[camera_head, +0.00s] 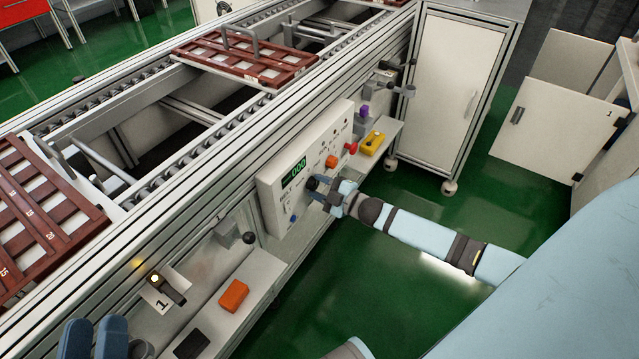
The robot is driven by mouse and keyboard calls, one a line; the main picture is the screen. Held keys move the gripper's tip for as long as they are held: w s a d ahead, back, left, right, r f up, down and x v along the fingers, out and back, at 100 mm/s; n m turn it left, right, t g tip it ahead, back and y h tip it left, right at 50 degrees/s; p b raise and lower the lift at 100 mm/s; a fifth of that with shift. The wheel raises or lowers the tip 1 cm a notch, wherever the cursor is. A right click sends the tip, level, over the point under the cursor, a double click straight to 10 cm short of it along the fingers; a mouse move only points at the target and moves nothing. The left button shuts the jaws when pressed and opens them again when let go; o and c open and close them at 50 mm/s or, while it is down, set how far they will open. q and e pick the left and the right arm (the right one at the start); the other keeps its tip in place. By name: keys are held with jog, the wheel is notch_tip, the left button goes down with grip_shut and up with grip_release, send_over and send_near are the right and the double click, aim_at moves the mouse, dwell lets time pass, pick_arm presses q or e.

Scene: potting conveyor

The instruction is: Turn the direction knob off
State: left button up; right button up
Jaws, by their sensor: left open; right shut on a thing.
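The white control panel (274,181) is fixed to the side of the conveyor and has a green-lit display (294,172). My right gripper (318,184) reaches in from the right and is shut at the panel face, on what seems to be a knob. Its fingers hide that knob, so I cannot read its position or label. A blue control (293,218) shows below left of the gripper, an orange one (331,161) above right, and a red button (351,148) at the panel's right edge. My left gripper (95,325) is open and empty at the bottom left, apart from the panel.
A shelf below the conveyor carries an orange block (234,295) and a black pad (191,345). A small lever (168,289) stands by the label 1. A yellow item (372,143) lies right of the panel. Brown trays (45,220) sit on the rollers. The green floor (340,270) is clear.

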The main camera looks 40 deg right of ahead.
aim_at(316, 186)
pick_arm(q)
jog(key=shift+a+f, duration=0.1)
jog(key=shift+f, duration=0.25)
pick_arm(e)
jog(key=shift+n, duration=0.5)
pick_arm(q)
jog(key=shift+g, duration=0.3)
jog(key=shift+f, duration=0.1)
pick_arm(e)
jog(key=o, duration=0.9)
jog(key=shift+s, duration=0.15)
jog(key=p+v, duration=0.1)
jog(key=v, duration=0.2)
jog(key=shift+s+d+p, duration=0.2)
jog(key=shift+s+p, duration=0.1)
jog(key=shift+s, duration=0.05)
pick_arm(q)
notch_tip(316, 186, down, 6)
jog(key=a+g+y+p, duration=0.2)
jog(key=shift+g+y, duration=0.3)
jog(key=shift+y, duration=0.1)
pick_arm(e)
jog(key=v, duration=0.9)
jog(key=shift+s+d, duration=0.2)
jog(key=shift+s, duration=0.15)
pick_arm(q)
jog(key=shift+r, duration=0.2)
pick_arm(e)
jog(key=shift+f, duration=0.1)
